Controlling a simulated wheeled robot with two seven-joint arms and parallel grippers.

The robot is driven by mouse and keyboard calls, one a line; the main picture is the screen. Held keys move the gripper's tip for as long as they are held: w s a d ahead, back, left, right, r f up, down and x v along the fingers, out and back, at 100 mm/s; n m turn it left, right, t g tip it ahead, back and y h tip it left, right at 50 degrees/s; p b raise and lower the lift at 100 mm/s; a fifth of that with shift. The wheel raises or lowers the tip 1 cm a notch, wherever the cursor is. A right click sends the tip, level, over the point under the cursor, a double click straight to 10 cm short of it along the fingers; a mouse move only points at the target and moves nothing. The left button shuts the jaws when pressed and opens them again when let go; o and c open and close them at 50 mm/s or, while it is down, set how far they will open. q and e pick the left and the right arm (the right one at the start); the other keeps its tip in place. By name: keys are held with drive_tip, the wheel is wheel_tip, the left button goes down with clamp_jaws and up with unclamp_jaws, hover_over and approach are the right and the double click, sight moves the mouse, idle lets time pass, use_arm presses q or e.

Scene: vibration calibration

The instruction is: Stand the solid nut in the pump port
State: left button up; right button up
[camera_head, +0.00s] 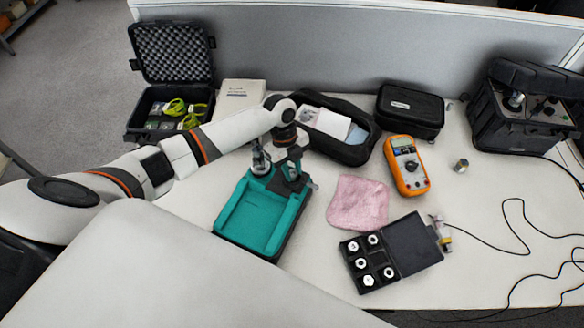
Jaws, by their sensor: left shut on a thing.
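My left gripper (292,173) points down at the back right of the teal tray (245,218). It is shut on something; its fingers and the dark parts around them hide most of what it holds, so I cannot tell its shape. A grey metal upright part (260,160), perhaps the pump, stands at the tray's back edge, just left of the gripper. I cannot make out the port. An open black case (381,283) holds several white-topped round pieces, with an empty-looking slot among them. I cannot tell which piece is the solid nut. My right gripper is out of view.
A pink cloth (358,203), an orange multimeter (406,165) and a small metal cylinder (461,165) lie to the right. Black pouches (410,110) and an open padded case (170,52) stand at the back. A black instrument box (522,110) and cables occupy the far right.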

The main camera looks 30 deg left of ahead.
use_arm(q)
drive_tip(key=shift+s+f+b, duration=0.3)
drive_tip(key=shift+s+f, duration=0.15)
drive_tip(key=shift+f, duration=0.2)
idle(0.4)
drive_tip(key=o, duration=0.9)
drive_tip(key=shift+o, duration=1)
drive_tip(key=r, duration=0.1)
drive_tip(key=w+r, duration=0.1)
drive_tip(key=a+r+b, duration=0.1)
drive_tip(key=r, duration=0.1)
drive_tip(key=shift+w, duration=0.25)
drive_tip(key=s+b+v, duration=0.1)
drive_tip(key=v, duration=0.8)
drive_tip(key=shift+w, duration=0.25)
